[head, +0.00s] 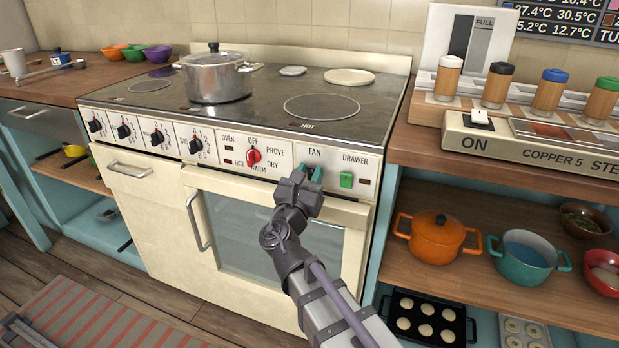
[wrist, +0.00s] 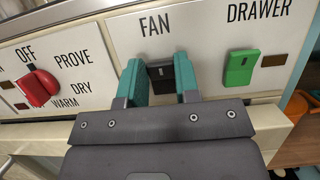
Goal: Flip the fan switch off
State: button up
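The fan switch (wrist: 160,72) is a small dark switch under the FAN label on the cream stove panel. In the wrist view it sits between the two teal fingers of my gripper (wrist: 158,80). The fingers are spread apart on either side of it; whether either one touches it I cannot tell. In the head view my gripper (head: 311,173) is up against the panel just below the FAN label and hides most of the switch. Which way the switch is set I cannot make out.
A green drawer switch (wrist: 240,67) is just right of the fan switch. A red oven knob (head: 254,157) is to the left. A pot (head: 216,77) stands on the hob. A box with a white switch (head: 481,119) marked ON is on the right counter.

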jog(key=o, duration=0.5)
jog(key=shift+c, duration=0.2)
jog(key=b+v, duration=0.3)
jog(key=v, duration=0.7)
jog(key=shift+s, duration=0.4)
jog(key=shift+a, duration=0.1)
